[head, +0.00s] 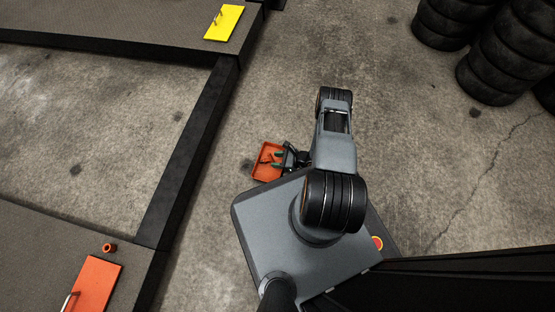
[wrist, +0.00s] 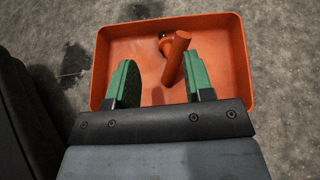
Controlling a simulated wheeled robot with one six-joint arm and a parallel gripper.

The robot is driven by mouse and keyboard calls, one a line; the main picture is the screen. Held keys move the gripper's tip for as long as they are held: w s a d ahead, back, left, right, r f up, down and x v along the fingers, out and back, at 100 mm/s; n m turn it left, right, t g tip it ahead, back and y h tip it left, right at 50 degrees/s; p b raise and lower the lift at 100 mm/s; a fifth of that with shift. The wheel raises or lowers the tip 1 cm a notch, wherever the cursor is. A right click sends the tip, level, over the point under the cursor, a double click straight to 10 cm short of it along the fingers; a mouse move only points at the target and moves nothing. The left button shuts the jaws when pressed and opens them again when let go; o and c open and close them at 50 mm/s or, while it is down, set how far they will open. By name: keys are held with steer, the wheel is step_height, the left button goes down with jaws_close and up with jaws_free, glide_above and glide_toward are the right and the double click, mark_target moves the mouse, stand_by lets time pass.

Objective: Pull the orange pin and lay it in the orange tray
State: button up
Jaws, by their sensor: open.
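The orange tray (head: 256,172) is a shallow open box beside my base in the head view, and it fills much of the wrist view (wrist: 238,62). The orange pin (wrist: 177,56), a rod with a short cross piece, is inside the tray's outline near the far wall. It also shows small in the head view (head: 268,157). Whether it lies flat or tilted is hard to tell.
A dark frame (head: 190,150) stands on the left, with an orange plate (head: 97,283), a small orange ring (head: 109,247) and a yellow plate (head: 223,22) on it. Stacked tires (head: 500,55) are at upper right. The concrete floor between is clear.

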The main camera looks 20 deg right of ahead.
steer(key=shift+r, duration=0.1)
steer(key=w+a+r+n+g+h+p, duration=0.1)
steer(key=w+r+n+g+h+p, duration=0.1)
steer(key=r+n, duration=0.6)
steer(key=w+a+r+n+g+h+p, duration=0.1)
steer(key=r+n+g+h+p, duration=0.3)
steer(key=r, duration=1.7)
steer(key=shift+w+a+r+n+g+h+p, duration=0.35)
steer(key=shift+w+n+g+h, duration=0.45)
steer(key=shift+n+g, duration=1.85)
steer(key=shift+s, duration=0.15)
step_height(320, 180, up, 35)
steer(key=s+n+t+h+p, duration=0.1)
steer(key=s+n+t+p, duration=0.2)
steer(key=p, duration=1.5)
steer(key=s+r+n+t+h+p, duration=0.1)
steer(key=s+r+n+t+p, duration=0.1)
steer(key=s+r+p, duration=0.3)
steer(key=s+r+n+t+p, duration=0.2)
steer(key=s+r+p, duration=0.3)
steer(key=r+p, duration=0.8)
step_height(320, 180, up, 12)
steer(key=shift+s+a+r+n+h, duration=0.1)
steer(key=shift+s+a+n+h, duration=0.05)
steer(key=shift+n+h, duration=0.35)
